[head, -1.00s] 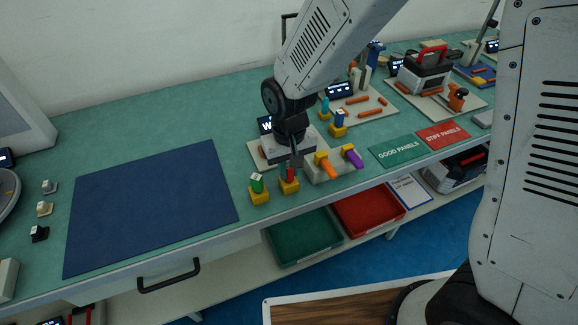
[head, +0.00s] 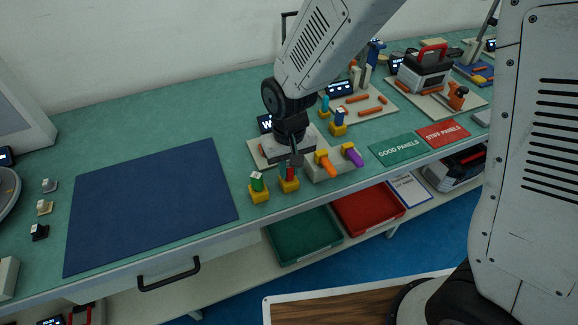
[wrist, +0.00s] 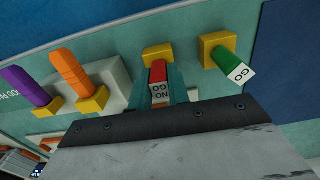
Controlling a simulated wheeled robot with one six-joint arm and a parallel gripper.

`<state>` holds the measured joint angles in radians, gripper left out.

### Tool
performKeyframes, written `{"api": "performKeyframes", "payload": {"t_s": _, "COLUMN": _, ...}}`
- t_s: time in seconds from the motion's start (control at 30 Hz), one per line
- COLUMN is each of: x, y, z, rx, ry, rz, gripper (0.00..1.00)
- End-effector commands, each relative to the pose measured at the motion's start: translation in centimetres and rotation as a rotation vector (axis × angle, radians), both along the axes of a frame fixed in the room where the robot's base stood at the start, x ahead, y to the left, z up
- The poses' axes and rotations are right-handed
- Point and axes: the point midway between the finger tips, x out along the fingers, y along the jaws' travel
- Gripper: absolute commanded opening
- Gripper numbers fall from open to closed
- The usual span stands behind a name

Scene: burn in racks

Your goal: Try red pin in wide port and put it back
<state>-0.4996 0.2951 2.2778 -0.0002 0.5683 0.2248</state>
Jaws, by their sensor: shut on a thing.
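The red pin (head: 290,173) stands in a yellow holder (head: 289,185) near the front edge of the bench. In the wrist view the red pin (wrist: 158,75) has a "NO GO" label on its end, and its lower end meets a yellow holder (wrist: 157,53). My gripper (wrist: 162,88) is shut on the red pin, with a teal finger on each side; it also shows in the head view (head: 295,163). A dark sign (head: 265,124) starting with "W" stands behind my gripper. No wide port can be made out; my arm hides part of that board.
A green "GO" pin (head: 257,182) stands in its own yellow holder just left. A blue mat (head: 150,205) lies clear on the left.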

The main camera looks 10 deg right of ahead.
Motion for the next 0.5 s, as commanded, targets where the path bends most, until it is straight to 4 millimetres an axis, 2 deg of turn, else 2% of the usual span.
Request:
{"api": "performKeyframes", "payload": {"t_s": 0.33, "x": 0.01, "y": 0.0, "z": 0.01, "rx": 0.0, "ry": 0.0, "rz": 0.0, "gripper": 0.0}}
{"api": "performKeyframes", "payload": {"t_s": 0.37, "x": 0.01, "y": 0.0, "z": 0.01, "rx": 0.0, "ry": 0.0, "rz": 0.0, "gripper": 0.23}}
{"api": "performKeyframes", "payload": {"t_s": 0.4, "x": 0.01, "y": 0.0, "z": 0.01, "rx": 0.0, "ry": 0.0, "rz": 0.0, "gripper": 0.34}}
{"api": "performKeyframes", "payload": {"t_s": 0.43, "x": 0.01, "y": 0.0, "z": 0.01, "rx": 0.0, "ry": 0.0, "rz": 0.0, "gripper": 0.43}}
{"api": "performKeyframes", "payload": {"t_s": 0.5, "x": 0.01, "y": 0.0, "z": 0.01, "rx": 0.0, "ry": 0.0, "rz": 0.0, "gripper": 0.43}}
